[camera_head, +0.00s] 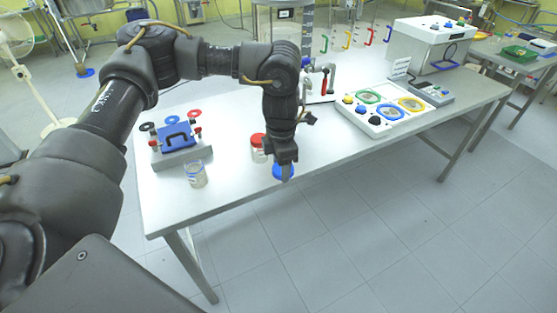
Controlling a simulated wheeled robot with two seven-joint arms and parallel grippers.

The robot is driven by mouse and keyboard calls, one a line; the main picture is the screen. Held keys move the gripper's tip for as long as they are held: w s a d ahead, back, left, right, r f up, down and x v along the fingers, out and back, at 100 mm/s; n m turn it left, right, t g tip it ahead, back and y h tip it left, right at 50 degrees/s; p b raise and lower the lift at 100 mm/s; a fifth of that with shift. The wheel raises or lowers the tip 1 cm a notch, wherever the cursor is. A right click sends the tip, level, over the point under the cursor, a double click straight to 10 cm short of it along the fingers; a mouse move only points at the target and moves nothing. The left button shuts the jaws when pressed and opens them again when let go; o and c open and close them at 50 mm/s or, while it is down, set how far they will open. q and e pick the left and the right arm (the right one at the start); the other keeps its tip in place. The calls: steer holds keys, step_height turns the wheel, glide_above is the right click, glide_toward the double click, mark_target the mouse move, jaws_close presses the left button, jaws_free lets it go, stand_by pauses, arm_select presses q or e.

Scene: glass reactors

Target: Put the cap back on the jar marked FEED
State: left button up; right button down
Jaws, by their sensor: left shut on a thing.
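My left gripper (286,162) points down over the front part of the steel table and is shut on a blue cap (282,172). Whether the cap touches the table top I cannot tell. A clear glass jar (196,176) without a visible cap stands upright near the table's front left edge, well to the left of the gripper. A second jar with a red cap (258,140) stands just left of my gripper, partly hidden by it. No lettering on either jar is legible, so I cannot tell which is marked FEED. My right gripper is not in view.
A grey block with a blue handled plate (178,135) and red knobs stands behind the clear jar. A white panel with coloured rings (393,110) lies to the right, with a grey box (432,45) behind. The table top (235,195) is bare between clear jar and cap.

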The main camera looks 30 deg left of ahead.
arm_select(q)
steer(key=s+d+m, duration=0.2)
steer(key=s+m, duration=0.5)
steer(key=m, duration=1)
steer(key=shift+s+d+r, duration=0.15)
steer(key=shift+r, duration=0.25)
